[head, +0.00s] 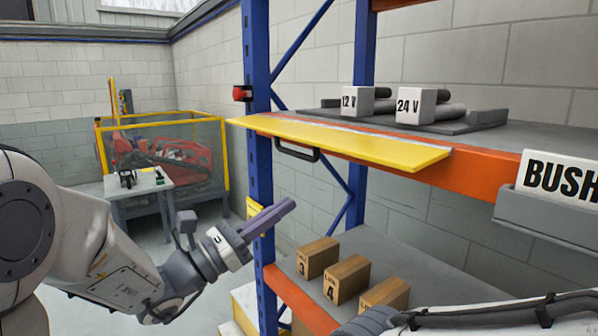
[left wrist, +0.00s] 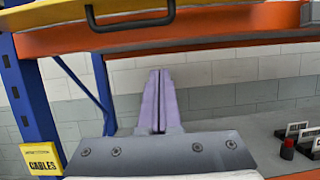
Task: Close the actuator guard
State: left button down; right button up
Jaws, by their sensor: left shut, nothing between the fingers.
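The actuator guard looks to be the yellow panel (head: 350,143) along the front edge of the upper shelf. It sticks outward, nearly level, with a black handle (head: 297,152) hanging beneath it. The handle also shows at the top of the left wrist view (left wrist: 130,20). Two actuators marked 12 V (head: 357,101) and 24 V (head: 416,105) lie on the shelf behind the guard. My left gripper (head: 286,207) is shut and empty, below the handle and apart from it. It also shows in the left wrist view (left wrist: 160,75). My right gripper is out of view.
A blue post (head: 258,60) stands at the guard's left end. The lower shelf (head: 425,275) holds several numbered cardboard boxes (head: 347,279). A grey bin (head: 545,218) with a BUSH label hangs at the right. A small table (head: 142,187) and a yellow-framed fence stand behind.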

pick_arm(q)
jog(key=w+d+r+p, duration=0.3)
jog(key=w+r+p, duration=0.1)
jog(key=r+p, duration=0.2)
jog(key=shift+d+r+n+t+p, duration=0.2)
jog(key=shift+d+n+t+p, duration=0.15)
jog(key=shift+p, duration=0.2)
jog(key=shift+s, duration=0.1)
